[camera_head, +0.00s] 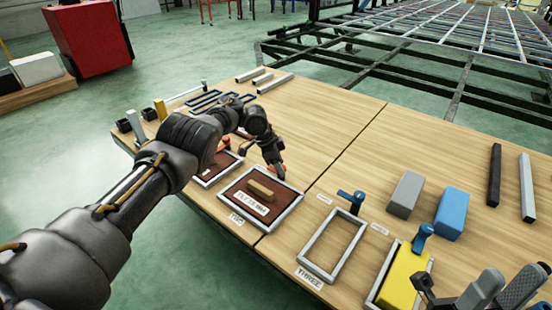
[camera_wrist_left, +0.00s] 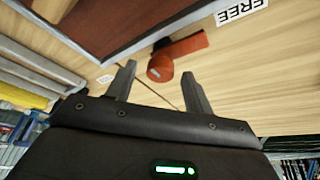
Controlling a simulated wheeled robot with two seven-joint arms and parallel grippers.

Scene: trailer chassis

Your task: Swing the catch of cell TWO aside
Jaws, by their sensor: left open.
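Cell TWO (camera_head: 228,184) is a grey-framed cell with a dark red-brown panel, a wooden bar and a white label on it. Its frame edge (camera_wrist_left: 128,46) crosses the top of the left wrist view. The orange-red catch (camera_wrist_left: 186,46) sits on the wood beside that edge, its arm pointing toward a FREE label (camera_wrist_left: 241,11). In the head view the catch (camera_head: 277,171) is mostly hidden by my left gripper (camera_head: 277,165). In the wrist view my left gripper (camera_wrist_left: 158,70) is open, the catch's round end appearing between its fingertips; contact is unclear. My right gripper (camera_head: 515,274) is open at the lower right.
Empty frame THREE (camera_head: 307,263) and a blue catch (camera_head: 351,200) lie to the right. A yellow block (camera_head: 404,277) fills another cell. Grey (camera_head: 405,194) and blue blocks (camera_head: 451,213) stand behind. The back middle of the table is clear.

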